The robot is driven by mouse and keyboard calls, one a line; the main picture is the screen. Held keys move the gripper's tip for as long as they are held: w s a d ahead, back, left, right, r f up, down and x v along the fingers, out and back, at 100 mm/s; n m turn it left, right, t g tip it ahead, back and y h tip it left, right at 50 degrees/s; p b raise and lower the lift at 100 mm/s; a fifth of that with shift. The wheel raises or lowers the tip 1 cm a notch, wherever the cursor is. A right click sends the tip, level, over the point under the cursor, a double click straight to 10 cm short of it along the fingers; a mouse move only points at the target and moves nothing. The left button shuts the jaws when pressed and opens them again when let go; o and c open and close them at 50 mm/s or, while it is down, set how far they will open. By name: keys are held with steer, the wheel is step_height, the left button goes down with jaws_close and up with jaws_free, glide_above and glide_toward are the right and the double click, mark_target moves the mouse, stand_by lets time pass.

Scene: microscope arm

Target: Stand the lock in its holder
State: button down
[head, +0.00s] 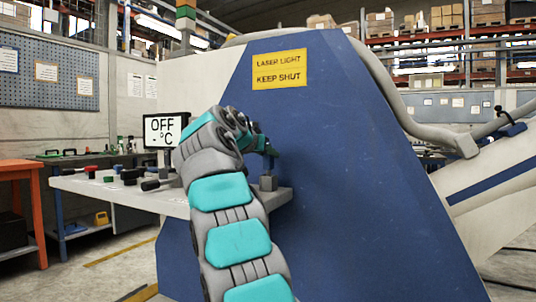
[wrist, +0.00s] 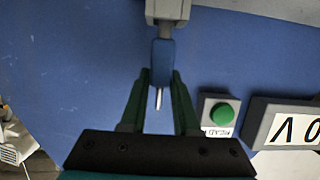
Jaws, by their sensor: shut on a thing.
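My gripper (wrist: 161,78) has green fingers and is shut on a blue block with a short silver pin, apparently the lock (wrist: 163,62). In the wrist view the lock is upright between the fingertips, its pin pointing down in the picture. A grey block with a short stem, perhaps the holder (wrist: 168,10), is in line with the lock's far end. I cannot tell whether they touch.
The blue panel (head: 345,150) rises close behind my gripper. In the wrist view, a green button (wrist: 222,114) and a lettered display (wrist: 290,127) are at right.

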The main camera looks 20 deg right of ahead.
steer(key=shift+f+b, duration=0.75)
steer(key=shift+f, duration=0.05)
steer(key=c, duration=0.6)
jaws_free()
steer(key=shift+o, duration=0.2)
steer(key=v, duration=0.7)
steer(key=shift+s+a+r, duration=0.15)
steer(key=shift+s+a, duration=0.05)
steer(key=shift+a, duration=0.1)
